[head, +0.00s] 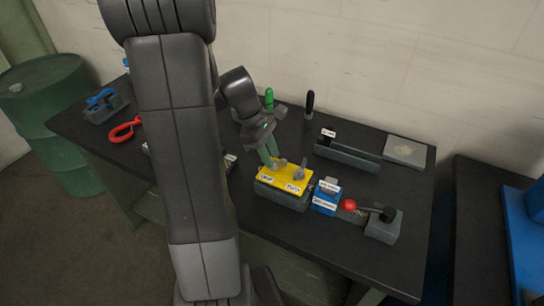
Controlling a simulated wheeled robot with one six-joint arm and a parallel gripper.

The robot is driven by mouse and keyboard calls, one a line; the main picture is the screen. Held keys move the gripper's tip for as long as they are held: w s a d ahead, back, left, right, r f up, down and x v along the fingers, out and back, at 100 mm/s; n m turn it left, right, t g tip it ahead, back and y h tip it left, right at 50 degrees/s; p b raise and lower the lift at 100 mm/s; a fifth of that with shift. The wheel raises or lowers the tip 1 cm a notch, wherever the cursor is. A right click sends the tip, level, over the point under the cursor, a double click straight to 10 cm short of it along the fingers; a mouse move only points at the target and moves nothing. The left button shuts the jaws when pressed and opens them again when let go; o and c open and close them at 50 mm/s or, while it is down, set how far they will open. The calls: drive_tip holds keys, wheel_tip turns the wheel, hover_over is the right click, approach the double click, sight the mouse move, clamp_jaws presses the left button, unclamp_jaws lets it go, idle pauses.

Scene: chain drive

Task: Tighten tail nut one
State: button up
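My gripper (271,160) points down over the yellow-topped block (290,184), at the block's back left. Its fingertips are at or just above a small grey piece on the yellow top. I cannot tell whether they touch it or are closed on it. A second small grey upright piece (300,174) stands on the right part of the yellow top, apart from the fingers. The block's front has two white labels, too small to read surely. I cannot pick out which piece is tail nut one.
Right of the block are a blue box with labels (326,197), a red ball (349,204) and a grey box with a black lever (384,228). A long dark tray (347,155) lies behind. Green (269,98) and black (310,104) handles stand at the back. My arm hides the left-middle table.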

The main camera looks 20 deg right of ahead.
drive_tip(key=shift+x, duration=0.85)
drive_tip(key=c, duration=0.6)
drive_tip(key=shift+m, duration=0.7)
drive_tip(key=shift+c, duration=0.2)
drive_tip(key=o, duration=0.6)
drive_tip(key=shift+o, duration=0.2)
drive_tip(key=shift+r, duration=0.2)
drive_tip(key=v, duration=1.3)
drive_tip(key=shift+w+r, duration=0.2)
drive_tip(key=shift+w, duration=0.2)
